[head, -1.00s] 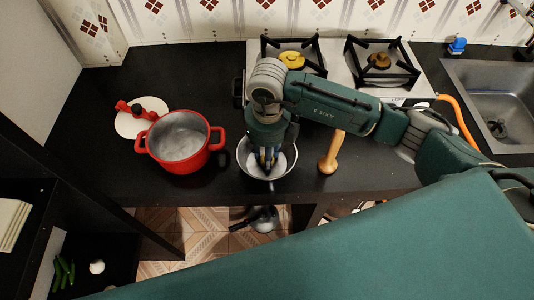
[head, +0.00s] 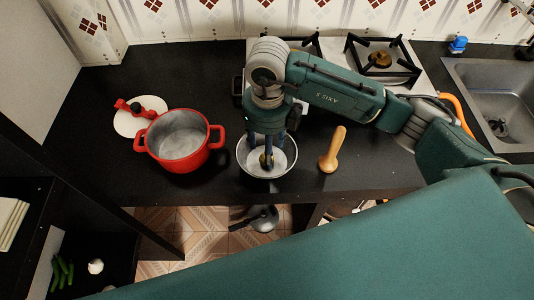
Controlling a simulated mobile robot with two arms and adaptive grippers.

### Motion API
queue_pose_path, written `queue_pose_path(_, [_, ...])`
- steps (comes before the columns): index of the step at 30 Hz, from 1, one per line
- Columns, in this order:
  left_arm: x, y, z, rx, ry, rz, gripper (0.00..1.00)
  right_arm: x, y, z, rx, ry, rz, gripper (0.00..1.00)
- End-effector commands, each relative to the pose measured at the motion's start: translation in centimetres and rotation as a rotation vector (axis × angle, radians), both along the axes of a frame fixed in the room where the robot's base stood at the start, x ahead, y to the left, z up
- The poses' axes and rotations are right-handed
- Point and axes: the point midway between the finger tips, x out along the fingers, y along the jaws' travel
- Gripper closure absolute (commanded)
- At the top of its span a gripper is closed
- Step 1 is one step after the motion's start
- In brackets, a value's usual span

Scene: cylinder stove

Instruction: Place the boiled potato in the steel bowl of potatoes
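The steel bowl (head: 291,166) stands on the dark counter near its front edge, right of the red pot. My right gripper (head: 268,148) points down over the bowl, its fingers spread apart and apparently empty. A small yellowish-brown thing (head: 266,160), which looks like the boiled potato, shows in the bowl below the fingers; the fingers partly hide it. I cannot make out other potatoes in the bowl.
The stove (head: 384,60) is behind, and the sink (head: 492,100) is at the right.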

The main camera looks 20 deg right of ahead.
Motion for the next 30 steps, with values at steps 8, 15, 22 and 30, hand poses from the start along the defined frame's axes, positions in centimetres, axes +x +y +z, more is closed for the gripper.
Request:
queue_pose_path(8, [0.0, 0.0, -1.3, 0.000, 0.000, 0.000, 1.00, 0.1, 0.0, 5.7, 0.001, -0.005, 0.001, 0.48])
queue_pose_path(15, [0.0, 0.0, -1.5, 0.000, 0.000, 0.001, 1.00, -0.1, 0.0, 8.1, 0.000, 0.000, 0.000, 0.48])
queue_pose_path(22, [0.0, 0.0, -1.5, 0.000, 0.000, 0.001, 1.00, -0.1, 0.0, 8.3, 0.000, 0.000, 0.000, 0.48])
queue_pose_path(30, [0.0, 0.0, -1.5, 0.000, 0.000, 0.001, 1.00, -0.1, 0.0, 8.3, 0.000, 0.000, 0.000, 0.48])
